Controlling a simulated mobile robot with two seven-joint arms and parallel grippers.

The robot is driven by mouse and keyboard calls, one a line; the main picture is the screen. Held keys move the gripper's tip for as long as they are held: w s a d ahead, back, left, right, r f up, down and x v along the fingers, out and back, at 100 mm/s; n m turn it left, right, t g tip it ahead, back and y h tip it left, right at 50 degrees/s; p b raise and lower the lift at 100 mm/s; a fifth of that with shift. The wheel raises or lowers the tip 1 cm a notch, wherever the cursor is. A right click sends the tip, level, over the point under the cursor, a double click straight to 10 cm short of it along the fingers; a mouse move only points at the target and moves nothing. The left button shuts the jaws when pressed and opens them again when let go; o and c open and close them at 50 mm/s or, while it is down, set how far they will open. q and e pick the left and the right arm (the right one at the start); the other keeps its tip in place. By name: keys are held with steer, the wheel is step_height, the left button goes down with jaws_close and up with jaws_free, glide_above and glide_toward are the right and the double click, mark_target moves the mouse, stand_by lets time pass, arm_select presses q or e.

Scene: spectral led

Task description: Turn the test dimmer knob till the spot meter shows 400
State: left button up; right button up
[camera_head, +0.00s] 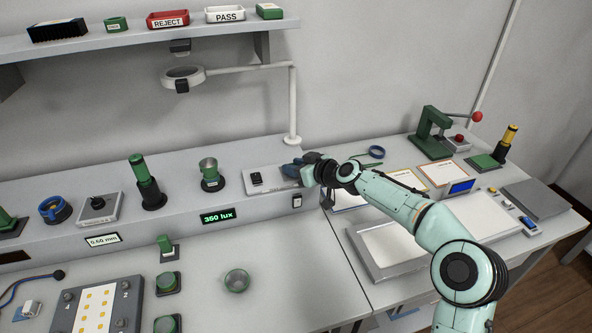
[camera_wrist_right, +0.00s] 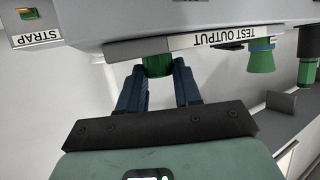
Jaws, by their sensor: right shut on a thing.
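The lit display (camera_head: 217,216) on the front of the raised ledge shows what looks like 350 lux; the middle digit is small and hard to read. My right gripper (camera_head: 292,170) is at the right end of the ledge, over a pale panel (camera_head: 262,182) with a small black part. In the right wrist view, its blue fingers (camera_wrist_right: 158,82) are shut on a green knob (camera_wrist_right: 158,66), one on each side. The knob is under a panel edge with an upside-down TEST OUTPUT label (camera_wrist_right: 190,42). In the head view the gripper hides the knob. My left gripper is not in view.
A green-topped post (camera_head: 146,182) and a cup-like fitting (camera_head: 210,174) stand on the ledge left of my arm. A magnifier lamp (camera_head: 184,76) hangs above. A pale tray (camera_head: 390,245) lies below my right forearm. The bench front near the green ring (camera_head: 237,281) is mostly clear.

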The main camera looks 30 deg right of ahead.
steer(key=shift+a+f+m+h, duration=0.1)
steer(key=shift+a+m+h, duration=0.2)
steer(key=shift+m+h, duration=0.15)
steer(key=shift+h, duration=0.35)
steer(key=shift+r+m+h+p, duration=0.2)
steer(key=shift+m+h+p, duration=0.1)
steer(key=shift+m+p, duration=0.35)
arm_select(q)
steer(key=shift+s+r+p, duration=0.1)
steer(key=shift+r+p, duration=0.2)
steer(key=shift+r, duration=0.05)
arm_select(e)
steer(key=shift+d+f+h, duration=0.1)
steer(key=shift+h, duration=0.2)
steer(key=o, duration=1)
steer(key=shift+t, duration=0.3)
steer(key=shift+o, duration=0.2)
